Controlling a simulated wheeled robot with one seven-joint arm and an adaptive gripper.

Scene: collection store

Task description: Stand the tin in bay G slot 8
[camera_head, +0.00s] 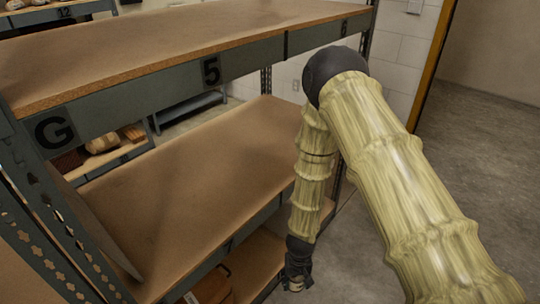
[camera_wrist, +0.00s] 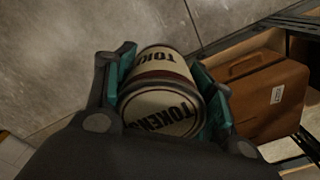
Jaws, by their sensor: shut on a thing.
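The tin (camera_wrist: 162,88) is cream with dark bands and the word TOKENS, and it lies between my gripper's fingers in the wrist view. My gripper (camera_wrist: 168,85) is shut on it, with a teal pad on each side. In the head view my gripper (camera_head: 296,280) hangs low, beside the front edge of the shelving; the tin cannot be made out there. The upper shelf (camera_head: 170,45) carries the labels 5 and 6. The label for slot 8 is not visible.
The middle shelf (camera_head: 200,170) looks bare. A brown case (camera_wrist: 268,95) with a handle and a white label sits on a low shelf, close to the right of my gripper. Bare floor (camera_head: 490,150) lies to the right of the rack. Other shelving stands behind.

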